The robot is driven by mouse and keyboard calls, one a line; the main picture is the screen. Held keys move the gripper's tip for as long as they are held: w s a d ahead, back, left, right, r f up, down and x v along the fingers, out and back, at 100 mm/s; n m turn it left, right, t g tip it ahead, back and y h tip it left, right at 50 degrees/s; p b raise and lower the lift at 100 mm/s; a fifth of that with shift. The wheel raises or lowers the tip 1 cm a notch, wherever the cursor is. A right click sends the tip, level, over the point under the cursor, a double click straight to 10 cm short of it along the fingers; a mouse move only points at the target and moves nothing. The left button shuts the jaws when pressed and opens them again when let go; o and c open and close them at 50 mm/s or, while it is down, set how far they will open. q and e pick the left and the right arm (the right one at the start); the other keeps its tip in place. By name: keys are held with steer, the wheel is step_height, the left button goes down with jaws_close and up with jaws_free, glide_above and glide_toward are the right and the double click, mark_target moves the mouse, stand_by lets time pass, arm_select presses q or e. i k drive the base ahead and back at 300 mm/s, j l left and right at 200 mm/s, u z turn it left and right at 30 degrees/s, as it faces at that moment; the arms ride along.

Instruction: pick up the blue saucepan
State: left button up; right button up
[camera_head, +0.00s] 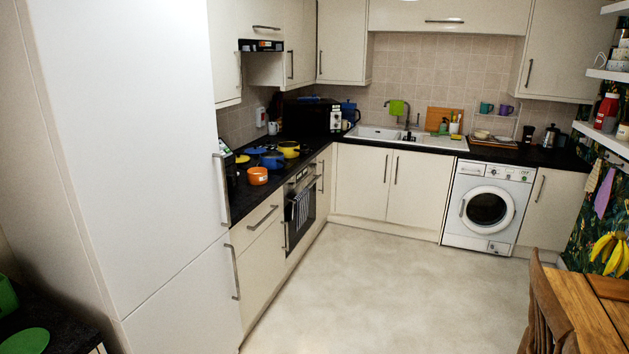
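A blue saucepan (272,160) stands on the black worktop along the left wall, over the oven. It is small in the view, and its handle is hard to make out. An orange pan (257,176) stands in front of it, and a yellow pan (289,149) stands behind it to the right. A flat blue lid or pan (255,151) lies just to its left. Neither of my grippers shows in the head view.
A tall white fridge-freezer (130,130) stands at the near left, beside the worktop. The pale floor (390,280) is open in the middle. A wooden table (590,310) and chair (546,310) stand at the lower right. A washing machine (487,205) stands at the back.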

mark_target(269, 160)
steer(key=i+l+z, duration=0.3)
steer(key=i, duration=0.95)
steer(key=i+j+z, duration=0.3)
steer(key=i, duration=1)
steer(key=i+u, duration=0.25)
steer(key=i, duration=0.2)
steer(key=i+l+u, duration=0.2)
steer(key=i, duration=0.2)
steer(key=i+l+u, duration=0.25)
steer(key=i, duration=0.15)
steer(key=i+l+u, duration=0.25)
steer(key=i, duration=0.15)
steer(key=i+u, duration=0.45)
steer(key=i+l+u, duration=0.2)
steer(key=u, duration=0.25)
steer(key=i+l+u, duration=0.4)
